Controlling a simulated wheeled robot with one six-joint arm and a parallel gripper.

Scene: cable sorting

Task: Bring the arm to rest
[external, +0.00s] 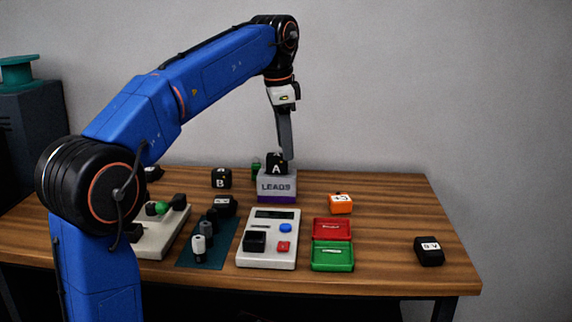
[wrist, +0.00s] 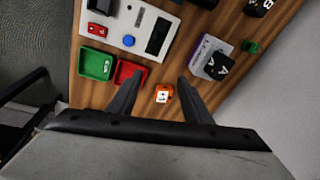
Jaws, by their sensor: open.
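My blue arm reaches out over the wooden table (external: 390,220) from the left. My gripper (external: 285,158) points down above the LEADS box (external: 277,187) in the external view. In the wrist view my gripper (wrist: 158,80) is open, its two dark fingers apart with nothing held between them. A black block marked A (external: 276,164) sits in the LEADS box, and it also shows in the wrist view (wrist: 219,66). In the external view the fingertip overlaps the block; I cannot tell from that view how near they are.
A white panel with buttons (external: 268,250), a red tray (external: 332,229), a green tray (external: 332,256) and an orange block (external: 340,204) stand near the middle. A black block marked B (external: 221,178) is behind left. A black block (external: 429,250) lies right, with bare table around it.

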